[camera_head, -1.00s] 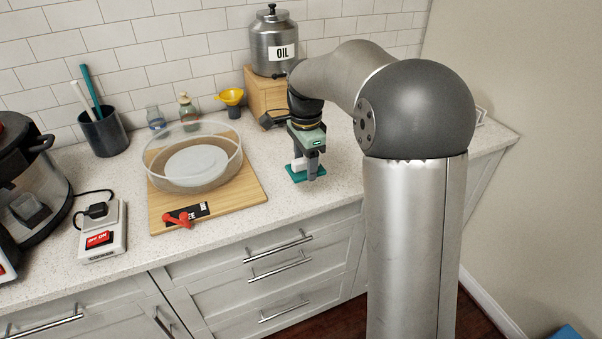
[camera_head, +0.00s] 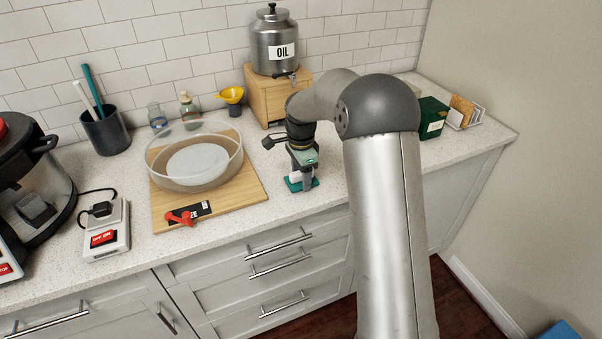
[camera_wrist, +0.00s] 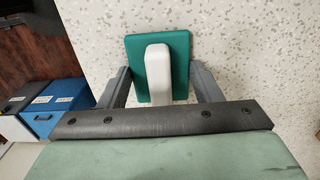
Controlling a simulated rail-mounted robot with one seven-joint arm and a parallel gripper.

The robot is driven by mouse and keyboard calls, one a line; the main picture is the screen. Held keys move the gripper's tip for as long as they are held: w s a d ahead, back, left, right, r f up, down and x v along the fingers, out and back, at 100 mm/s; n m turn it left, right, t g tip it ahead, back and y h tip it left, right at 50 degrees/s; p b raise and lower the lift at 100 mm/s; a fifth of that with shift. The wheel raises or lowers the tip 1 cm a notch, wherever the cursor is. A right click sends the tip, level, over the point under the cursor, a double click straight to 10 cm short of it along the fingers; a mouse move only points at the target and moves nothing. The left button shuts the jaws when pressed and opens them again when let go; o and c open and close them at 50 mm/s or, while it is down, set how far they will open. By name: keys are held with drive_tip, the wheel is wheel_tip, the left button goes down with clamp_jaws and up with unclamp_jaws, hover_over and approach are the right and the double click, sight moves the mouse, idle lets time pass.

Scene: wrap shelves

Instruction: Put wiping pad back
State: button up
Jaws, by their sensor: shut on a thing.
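The wiping pad (camera_head: 295,185) is a teal flat pad with a white block handle. My gripper (camera_head: 303,172) is shut on it, low over the front part of the counter, right of the wooden board. In the wrist view the teal pad (camera_wrist: 181,62) and its white handle (camera_wrist: 158,72) show between the two grey fingers of my gripper (camera_wrist: 163,84). I cannot tell whether the pad touches the counter. A wire rack (camera_head: 474,117) with a tan piece in it stands at the far right of the counter.
A green box (camera_head: 432,120) stands left of the rack. A wooden board (camera_head: 240,196) with a glass bowl (camera_head: 160,178) is to the left. A wooden box (camera_head: 262,101) carrying an oil canister (camera_head: 270,45) stands behind my gripper. The counter's front edge is close.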

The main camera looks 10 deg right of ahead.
drive_tip(key=shift+f, duration=0.15)
drive_tip(key=o, duration=0.9)
drive_tip(key=shift+o, duration=0.2)
wheel_tip(320, 180, up, 12)
drive_tip(key=b, duration=0.1)
drive_tip(key=s+f+n, duration=0.2)
drive_tip(key=s+n, duration=0.6)
drive_tip(key=s, duration=0.9)
drive_tip(key=s+f+n, duration=0.3)
drive_tip(key=s+n, duration=0.4)
drive_tip(key=s, duration=1.1)
drive_tip(key=shift+s+a+f+n, duration=0.2)
drive_tip(key=shift+s+n, duration=0.1)
drive_tip(key=shift+n, duration=0.1)
